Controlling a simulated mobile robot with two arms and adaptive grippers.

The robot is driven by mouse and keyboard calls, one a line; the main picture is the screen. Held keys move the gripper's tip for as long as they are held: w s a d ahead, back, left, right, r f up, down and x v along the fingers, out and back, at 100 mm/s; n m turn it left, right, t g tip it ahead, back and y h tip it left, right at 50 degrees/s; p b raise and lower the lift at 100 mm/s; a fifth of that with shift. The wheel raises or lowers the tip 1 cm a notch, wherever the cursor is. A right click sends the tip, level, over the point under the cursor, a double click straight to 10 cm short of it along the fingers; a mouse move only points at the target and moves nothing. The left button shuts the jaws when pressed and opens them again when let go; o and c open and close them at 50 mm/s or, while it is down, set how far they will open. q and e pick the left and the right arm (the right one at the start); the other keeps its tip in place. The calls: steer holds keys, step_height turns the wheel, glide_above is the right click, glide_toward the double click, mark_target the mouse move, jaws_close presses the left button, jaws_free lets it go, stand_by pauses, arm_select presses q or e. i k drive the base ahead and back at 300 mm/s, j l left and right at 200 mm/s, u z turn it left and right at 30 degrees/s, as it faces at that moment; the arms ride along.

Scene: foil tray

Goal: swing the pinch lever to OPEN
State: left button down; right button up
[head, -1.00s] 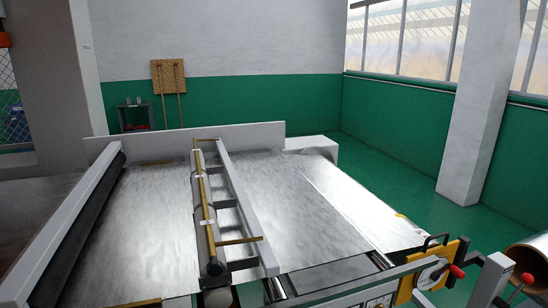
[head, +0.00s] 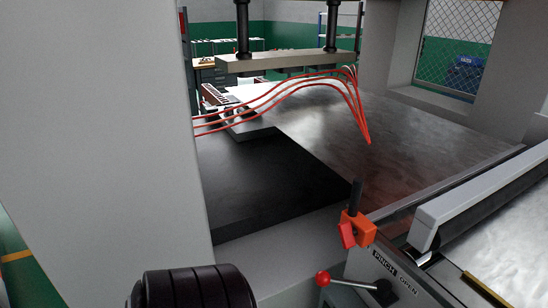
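The pinch lever (head: 345,283) is at the bottom of the head view. It has a red ball knob (head: 322,279) on a thin metal rod that runs right to a black hub. The rod lies nearly level, with the knob to the left. The hub sits on a grey machine frame marked PINCH (head: 384,262) and OPEN (head: 408,285), and the knob points away from the word OPEN. An orange part with an upright black handle (head: 356,196) stands just above the lever.
A grey machine column (head: 105,120) fills the left. A press with a dark flat bed (head: 270,180) stands behind the lever. Red hoses (head: 300,85) arch above it. A grey rail and black roller (head: 480,195) run along the right, beside a metal sheet.

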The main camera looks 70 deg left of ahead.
mark_target(382, 289)
steer(key=u, duration=1.6)
steer(key=j, duration=0.1)
